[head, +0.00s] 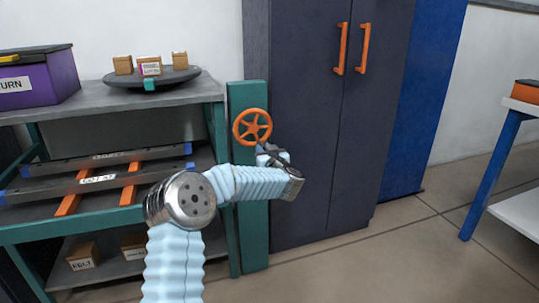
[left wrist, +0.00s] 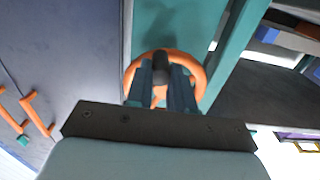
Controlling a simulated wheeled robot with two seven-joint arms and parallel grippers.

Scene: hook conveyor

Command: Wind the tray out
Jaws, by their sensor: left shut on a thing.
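An orange handwheel (head: 252,127) with spokes is mounted on a green post (head: 249,220) between the shelf and the cabinet. My left gripper (head: 268,150) is at the wheel's lower right edge. In the left wrist view, the fingers (left wrist: 162,82) are shut on the wheel's dark knob (left wrist: 160,64), with the orange rim (left wrist: 202,84) behind them. On the shelf left of the post, a grey labelled tray (head: 97,181) lies across orange rails (head: 129,194). My right gripper is not in view.
A round dark turntable (head: 170,80) with small boxes and a purple bin (head: 45,78) stand on the shelf top. A dark cabinet (head: 310,190) with orange handles is right of the post. The floor (head: 400,245) at right is clear up to a blue-legged table (head: 492,177).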

